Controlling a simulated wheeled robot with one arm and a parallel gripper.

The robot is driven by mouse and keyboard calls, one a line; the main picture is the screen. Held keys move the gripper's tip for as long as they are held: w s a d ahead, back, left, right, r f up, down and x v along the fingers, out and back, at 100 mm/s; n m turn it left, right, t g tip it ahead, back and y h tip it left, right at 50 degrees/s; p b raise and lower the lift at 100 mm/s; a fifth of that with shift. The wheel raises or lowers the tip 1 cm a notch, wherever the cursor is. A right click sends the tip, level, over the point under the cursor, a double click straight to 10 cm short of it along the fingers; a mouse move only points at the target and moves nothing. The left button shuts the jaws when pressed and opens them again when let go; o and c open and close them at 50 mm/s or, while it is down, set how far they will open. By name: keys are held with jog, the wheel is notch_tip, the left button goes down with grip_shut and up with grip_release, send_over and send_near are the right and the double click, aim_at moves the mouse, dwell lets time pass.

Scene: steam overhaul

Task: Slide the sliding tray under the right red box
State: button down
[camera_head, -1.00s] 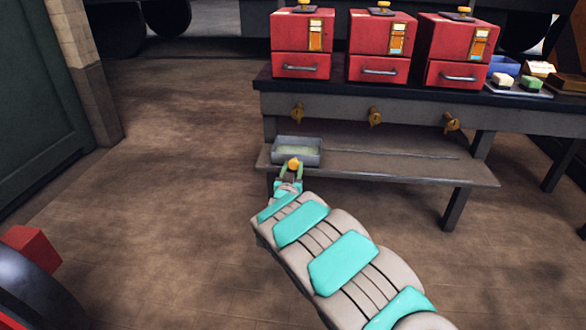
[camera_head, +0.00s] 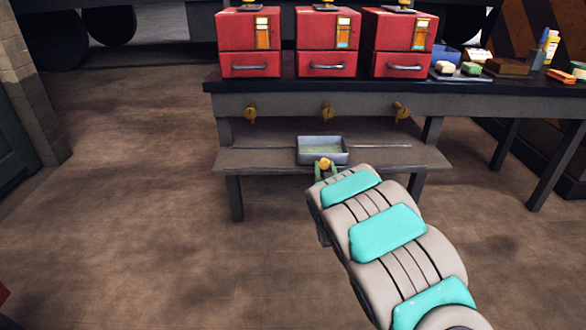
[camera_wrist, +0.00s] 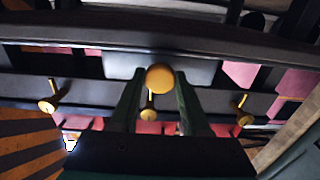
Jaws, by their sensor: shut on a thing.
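The sliding tray (camera_head: 322,152) is a shallow grey metal box on the low shelf, below the middle red box (camera_head: 327,43). Its round brass knob (camera_head: 325,164) faces me. My gripper (camera_head: 326,170) is shut on this knob; in the wrist view, the two dark fingers stand on either side of the brass knob (camera_wrist: 160,77). The right red box (camera_head: 401,43) stands on the bench top, to the right of the tray. The left red box (camera_head: 249,43) stands at the other end of the row.
The shelf (camera_head: 410,158) has a thin rail line and is bare right of the tray. Brass taps (camera_head: 401,111) hang from the bench front above it. Small blocks and a bottle (camera_head: 549,48) stand at the bench's right. The floor in front is open.

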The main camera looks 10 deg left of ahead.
aim_at(406, 166)
jog(key=w+d+p, duration=0.1)
jog(key=w+d, duration=0.1)
jog(key=d, duration=0.6)
jog(key=w+d+p, duration=0.1)
jog(key=w+d, duration=0.1)
jog(key=d, duration=0.7)
jog(key=w+d+p, duration=0.1)
jog(key=w+d, duration=0.1)
jog(key=d, duration=0.7)
jog(key=shift+w+r+p, duration=0.15)
jog(key=shift+p, duration=0.25)
jog(key=shift+c, duration=1.9)
grip_release()
jog(key=shift+d, duration=0.15)
jog(key=v, duration=0.7)
jog(key=shift+s, duration=0.35)
